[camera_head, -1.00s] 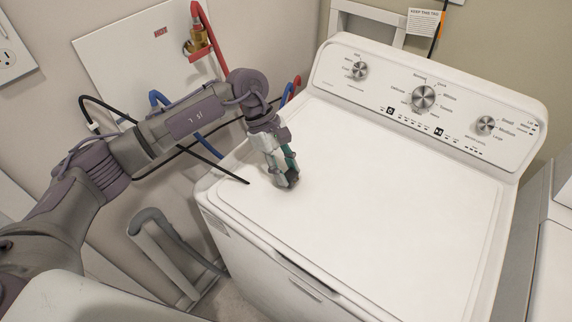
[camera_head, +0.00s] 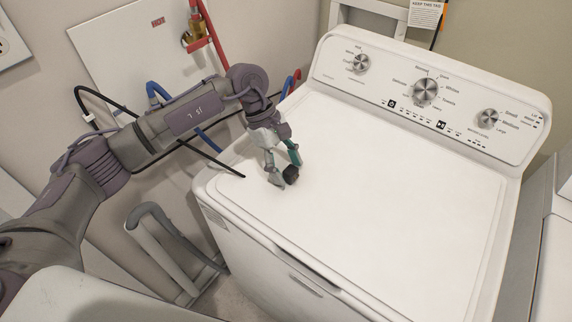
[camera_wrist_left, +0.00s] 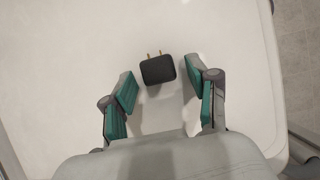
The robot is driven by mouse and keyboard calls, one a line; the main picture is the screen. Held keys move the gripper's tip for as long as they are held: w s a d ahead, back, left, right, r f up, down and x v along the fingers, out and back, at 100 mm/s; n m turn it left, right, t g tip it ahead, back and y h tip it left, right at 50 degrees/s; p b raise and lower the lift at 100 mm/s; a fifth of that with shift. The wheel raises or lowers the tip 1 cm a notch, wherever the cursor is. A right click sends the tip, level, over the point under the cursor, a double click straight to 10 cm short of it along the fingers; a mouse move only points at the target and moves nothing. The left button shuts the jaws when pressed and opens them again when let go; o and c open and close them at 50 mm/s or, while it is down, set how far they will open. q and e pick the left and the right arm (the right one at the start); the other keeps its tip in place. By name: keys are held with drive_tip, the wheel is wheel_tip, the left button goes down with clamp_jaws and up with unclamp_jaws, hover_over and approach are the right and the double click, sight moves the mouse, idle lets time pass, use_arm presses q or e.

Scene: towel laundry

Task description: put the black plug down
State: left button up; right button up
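The black plug (camera_head: 291,174) lies on the white lid of the washing machine (camera_head: 370,200), near its left side. In the left wrist view the plug (camera_wrist_left: 158,69) is a small dark block with two brass prongs pointing up in the picture. My left gripper (camera_head: 283,172) is low over the lid. Its green-padded fingers (camera_wrist_left: 157,82) are spread apart, with a gap on each side of the plug, and they hold nothing. My right gripper is in neither current view.
The washer's control panel with knobs (camera_head: 425,92) rises behind the lid. A black cable (camera_head: 190,150) and a grey drain hose (camera_head: 160,222) are left of the washer. Much of the lid's middle and right is clear.

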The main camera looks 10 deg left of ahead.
use_arm(q)
drive_tip(key=shift+r, duration=0.1)
drive_tip(key=shift+r+p, duration=0.25)
drive_tip(key=shift+p, duration=0.2)
drive_tip(key=shift+r+p, duration=0.45)
drive_tip(key=shift+p, duration=0.1)
drive_tip(key=shift+w+a+r+b, duration=0.25)
drive_tip(key=shift+a+r+b, duration=0.1)
drive_tip(key=shift+b, duration=0.35)
drive_tip(key=b+v, duration=0.2)
drive_tip(key=v, duration=0.8)
drive_tip(key=shift+r+b, duration=0.3)
drive_tip(key=shift+b, duration=0.1)
drive_tip(key=shift+s, duration=0.1)
